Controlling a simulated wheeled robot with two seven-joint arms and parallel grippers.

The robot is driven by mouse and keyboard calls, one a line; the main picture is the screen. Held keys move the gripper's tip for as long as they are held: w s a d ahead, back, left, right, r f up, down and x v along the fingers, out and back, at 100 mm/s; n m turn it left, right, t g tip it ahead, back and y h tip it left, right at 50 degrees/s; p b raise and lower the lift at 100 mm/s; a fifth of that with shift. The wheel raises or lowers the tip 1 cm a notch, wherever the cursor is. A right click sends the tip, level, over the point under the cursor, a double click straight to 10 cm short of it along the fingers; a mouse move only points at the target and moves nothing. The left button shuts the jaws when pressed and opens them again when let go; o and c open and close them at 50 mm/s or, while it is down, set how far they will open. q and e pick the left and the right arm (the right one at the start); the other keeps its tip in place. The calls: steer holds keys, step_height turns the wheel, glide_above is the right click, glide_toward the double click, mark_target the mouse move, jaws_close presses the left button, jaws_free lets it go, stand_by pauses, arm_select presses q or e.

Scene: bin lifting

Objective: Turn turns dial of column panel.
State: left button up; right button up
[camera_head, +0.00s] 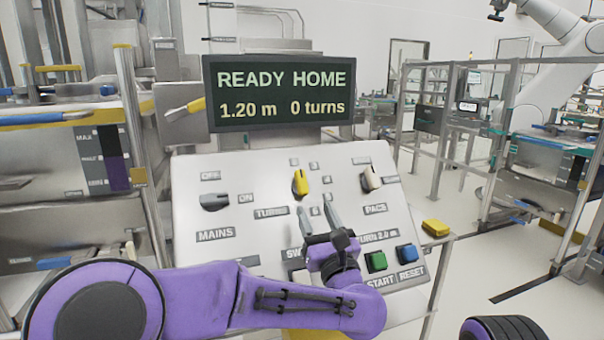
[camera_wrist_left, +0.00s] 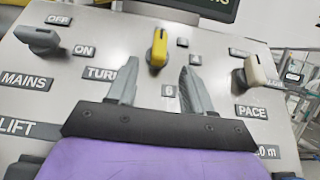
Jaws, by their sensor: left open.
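The turns dial is the yellow knob (camera_head: 300,182) in the upper middle of the slanted grey column panel (camera_head: 240,205). It also shows in the left wrist view as a yellow-topped knob (camera_wrist_left: 157,48), seen between and beyond my fingertips. My left gripper (camera_head: 318,212) is open and empty, just below the dial in the head view, with its two grey fingers pointing up toward it. The fingers in the left wrist view (camera_wrist_left: 160,75) stand apart on either side of the dial's line, and no contact shows. My right gripper is out of view.
A mains knob (camera_head: 214,201) sits left and a cream pace knob (camera_head: 371,179) right. Green start (camera_head: 376,261) and blue reset (camera_head: 407,254) buttons lie at lower right. The display (camera_head: 280,93) above reads READY HOME, 1.20 m, 0 turns.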

mark_target(303, 182)
arm_select(q)
steer(key=p+x, duration=0.3)
steer(key=x, duration=0.7)
steer(key=shift+r, duration=0.15)
steer(key=shift+w+r, duration=0.15)
steer(key=shift+w, duration=0.2)
jaws_close()
